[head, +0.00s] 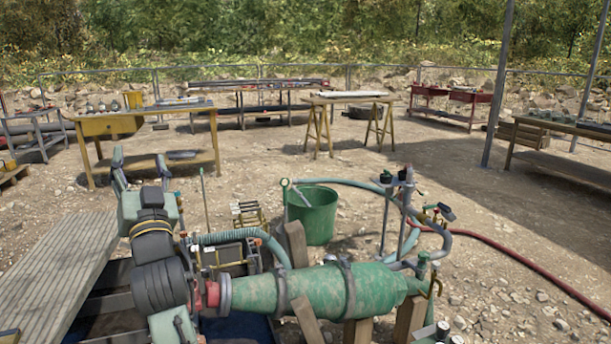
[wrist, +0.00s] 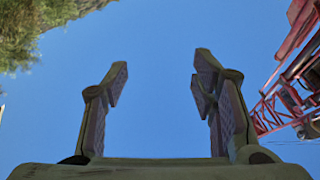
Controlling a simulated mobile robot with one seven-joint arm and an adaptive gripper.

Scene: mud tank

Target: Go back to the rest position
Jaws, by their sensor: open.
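My gripper (head: 140,168) is raised at the left of the head view, fingers pointing up. In the wrist view the two fingers of my gripper (wrist: 160,85) stand wide apart, with only blue sky between them. It is open and holds nothing. My arm rises from the lower left of the head view, in front of the work area. No object touches the fingers.
A green cylindrical vessel (head: 375,290) lies on wooden supports right of my arm. A green bucket (head: 316,220) and hoses stand behind it. A yellow table (head: 95,125) is behind my gripper. A wooden deck (head: 50,270) lies left. A red lattice structure (wrist: 275,115) shows in the wrist view.

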